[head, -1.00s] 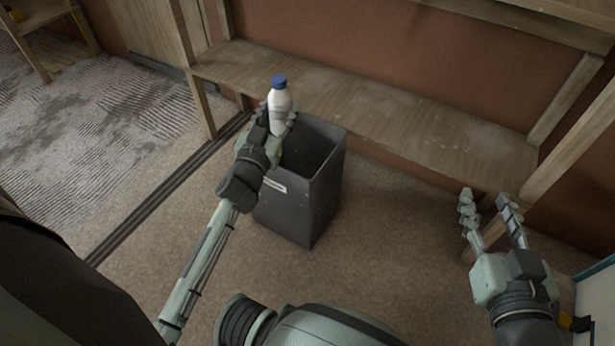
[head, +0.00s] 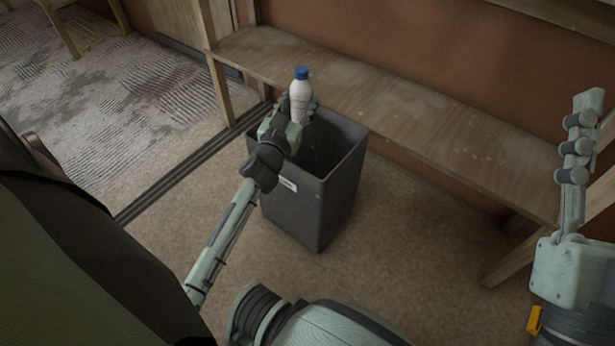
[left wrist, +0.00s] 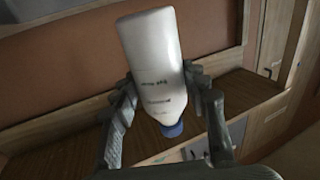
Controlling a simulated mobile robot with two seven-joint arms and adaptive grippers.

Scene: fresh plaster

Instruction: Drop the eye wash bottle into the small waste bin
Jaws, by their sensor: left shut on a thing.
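The eye wash bottle (head: 300,98) is white with a blue cap and stands upright in my left gripper (head: 296,113). The left wrist view shows the bottle (left wrist: 158,70) between the two fingers of the left gripper (left wrist: 162,105), with printed text on its side. The small waste bin (head: 318,205) is dark grey, square and open-topped, with a white label on its front. In the head view the bottle and left gripper overlap the bin's back left rim; their height above it is hard to tell. My right gripper (head: 578,150) is raised at the far right, seen edge-on, with nothing visible in it.
A wooden bench (head: 400,115) runs along the brown wall behind the bin. The brown floor in front of the bin is clear.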

